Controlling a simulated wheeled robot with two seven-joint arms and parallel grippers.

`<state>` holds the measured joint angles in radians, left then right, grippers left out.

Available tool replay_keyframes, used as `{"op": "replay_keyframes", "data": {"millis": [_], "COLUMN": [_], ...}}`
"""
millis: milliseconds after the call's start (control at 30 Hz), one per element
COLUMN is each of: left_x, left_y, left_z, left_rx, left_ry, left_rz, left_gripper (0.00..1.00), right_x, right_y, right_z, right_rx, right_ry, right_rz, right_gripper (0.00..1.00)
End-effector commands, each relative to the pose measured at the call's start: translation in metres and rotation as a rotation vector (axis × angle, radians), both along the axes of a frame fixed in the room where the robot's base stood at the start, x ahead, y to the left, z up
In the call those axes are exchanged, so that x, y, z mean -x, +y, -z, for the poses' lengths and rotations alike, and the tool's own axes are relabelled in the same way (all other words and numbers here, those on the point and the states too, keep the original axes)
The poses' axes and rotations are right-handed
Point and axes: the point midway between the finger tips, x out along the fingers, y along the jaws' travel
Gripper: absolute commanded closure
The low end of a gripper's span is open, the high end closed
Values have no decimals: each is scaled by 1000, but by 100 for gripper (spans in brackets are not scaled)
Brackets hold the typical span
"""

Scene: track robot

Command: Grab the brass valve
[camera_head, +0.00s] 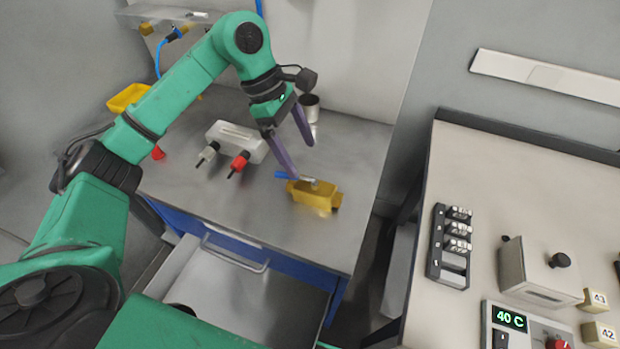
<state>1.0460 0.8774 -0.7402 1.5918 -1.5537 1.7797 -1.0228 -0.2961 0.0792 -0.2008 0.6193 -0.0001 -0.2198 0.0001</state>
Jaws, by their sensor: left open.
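The brass valve (315,196) is a yellow-gold body with a blue lever at its upper left. It lies on the grey metal worktop near the right front edge. My left gripper (301,160) has two purple fingers spread apart, pointing down just above and behind the valve. One fingertip is close to the blue lever; I cannot tell whether they touch. Nothing is held between the fingers. My right gripper is not in view.
A white block with red and dark fittings (237,141) lies left of the valve. A metal cup (309,104) stands behind the gripper. A yellow bin (128,97) is at the back left. An open drawer (240,290) sticks out in front. Another bench (480,190) is at right.

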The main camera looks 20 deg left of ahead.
Motion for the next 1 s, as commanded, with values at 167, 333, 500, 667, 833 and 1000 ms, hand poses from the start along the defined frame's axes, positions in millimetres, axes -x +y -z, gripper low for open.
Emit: {"op": "replay_keyframes", "data": {"millis": [167, 333, 500, 667, 833, 1000], "left_x": [2, 5, 9, 8, 8, 8], "left_y": [-16, -24, -36, -39, -39, -39], "left_z": [36, 55, 86, 97, 97, 97], "left_rx": [1, 0, 2, 0, 0, 0], "left_ry": [4, 3, 3, -2, -2, -2], "left_rz": [2, 1, 0, -1, -1, -1], "left_gripper": [5, 5, 5, 5, 28, 93], "right_x": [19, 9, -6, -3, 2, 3], "right_y": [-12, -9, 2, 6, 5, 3], "right_z": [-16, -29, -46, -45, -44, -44], "right_rx": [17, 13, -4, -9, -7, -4], "right_ry": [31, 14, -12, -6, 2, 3], "right_rz": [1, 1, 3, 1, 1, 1], "right_gripper": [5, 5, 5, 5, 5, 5]}}
